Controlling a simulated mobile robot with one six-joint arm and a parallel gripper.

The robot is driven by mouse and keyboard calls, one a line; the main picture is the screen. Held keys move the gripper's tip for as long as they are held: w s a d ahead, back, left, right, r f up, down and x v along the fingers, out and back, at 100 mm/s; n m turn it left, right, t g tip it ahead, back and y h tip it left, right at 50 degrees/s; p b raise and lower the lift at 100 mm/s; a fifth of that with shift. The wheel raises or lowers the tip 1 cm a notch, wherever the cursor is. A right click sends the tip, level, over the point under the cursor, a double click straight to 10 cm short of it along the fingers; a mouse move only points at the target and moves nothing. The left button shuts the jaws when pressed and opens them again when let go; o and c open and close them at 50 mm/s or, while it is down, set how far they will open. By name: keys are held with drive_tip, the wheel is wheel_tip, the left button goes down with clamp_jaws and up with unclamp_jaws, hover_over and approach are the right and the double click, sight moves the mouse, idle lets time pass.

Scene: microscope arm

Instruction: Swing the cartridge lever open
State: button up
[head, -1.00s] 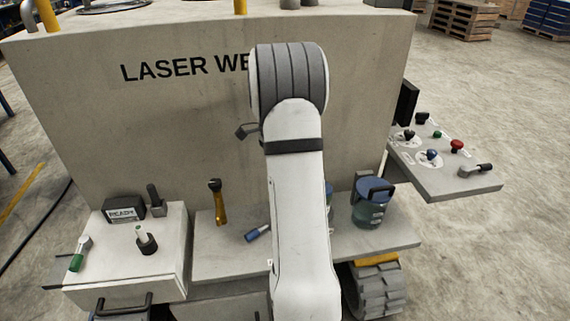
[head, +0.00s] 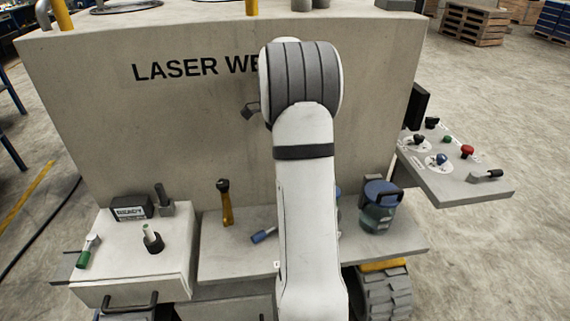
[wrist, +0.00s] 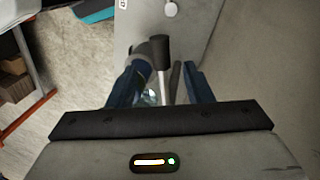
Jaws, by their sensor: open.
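My gripper (wrist: 163,82) shows in the wrist view with its two dark blue fingers apart. A lever with a black grip and pale shaft (wrist: 163,60) stands in the gap between the fingers, seen from above; I cannot tell whether they touch it. In the head view my own arm hides the gripper. There, a short blue-gripped lever (head: 264,236) lies on the front ledge, just left of my arm. A blue-lidded jar-like canister (head: 380,212) stands on the ledge to the right. Which lever belongs to the cartridge is not clear.
A control box (head: 131,262) with a green-gripped lever (head: 88,251) stands at left. A brass-coloured upright handle (head: 226,203) is on the ledge (head: 225,264). A side panel (head: 460,193) with knobs and a black-gripped lever (head: 486,175) juts out at right. Open floor lies beyond.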

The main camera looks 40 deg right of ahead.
drive_tip(key=shift+w+r, duration=0.15)
drive_tip(key=shift+r, duration=0.75)
